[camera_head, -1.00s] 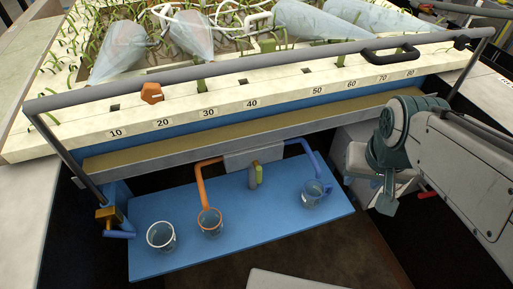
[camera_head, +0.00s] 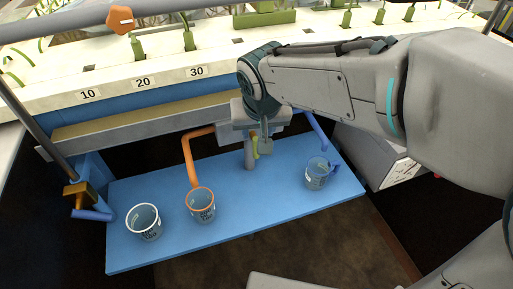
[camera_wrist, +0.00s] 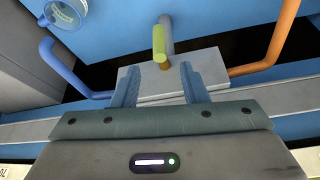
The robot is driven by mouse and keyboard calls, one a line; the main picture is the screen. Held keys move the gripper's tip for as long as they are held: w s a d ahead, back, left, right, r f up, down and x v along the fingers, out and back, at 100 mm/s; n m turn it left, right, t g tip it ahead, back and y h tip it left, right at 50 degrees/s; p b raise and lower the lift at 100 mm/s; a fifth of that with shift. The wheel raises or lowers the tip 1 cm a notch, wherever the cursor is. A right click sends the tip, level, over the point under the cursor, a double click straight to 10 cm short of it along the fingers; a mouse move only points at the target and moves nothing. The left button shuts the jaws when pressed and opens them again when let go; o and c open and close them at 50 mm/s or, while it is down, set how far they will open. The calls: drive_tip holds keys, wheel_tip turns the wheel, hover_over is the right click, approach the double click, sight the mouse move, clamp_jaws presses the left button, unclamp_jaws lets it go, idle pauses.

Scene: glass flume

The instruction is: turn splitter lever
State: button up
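The splitter lever is a short yellow-green handle (camera_head: 255,147) at the grey splitter box, above the blue shelf. It also shows in the wrist view (camera_wrist: 159,42), with a brown-gold piece at its near end and a grey post behind it. My gripper (camera_wrist: 158,72) is open, with one finger on each side of the lever's line. The lever's brown end lies about between the fingertips, and the green part extends beyond them. I cannot tell whether a finger touches it. In the head view my gripper (camera_head: 266,143) is beside the lever and partly hides the splitter box (camera_wrist: 207,66).
An orange pipe (camera_head: 188,165) leads down to an orange-rimmed cup (camera_head: 200,205). A blue pipe (camera_head: 317,130) leads to a blue-rimmed cup (camera_head: 318,174). A white-rimmed cup (camera_head: 143,222) stands at the left of the blue shelf (camera_head: 250,205). The flume's ledge (camera_head: 120,127) runs just above.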

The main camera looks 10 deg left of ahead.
sight(255, 145)
drive_tip(key=b+x, duration=0.1)
drive_tip(key=x, duration=0.9)
drive_tip(key=shift+w+f+b, duration=0.1)
drive_tip(key=shift+f+b, duration=0.3)
clamp_jaws()
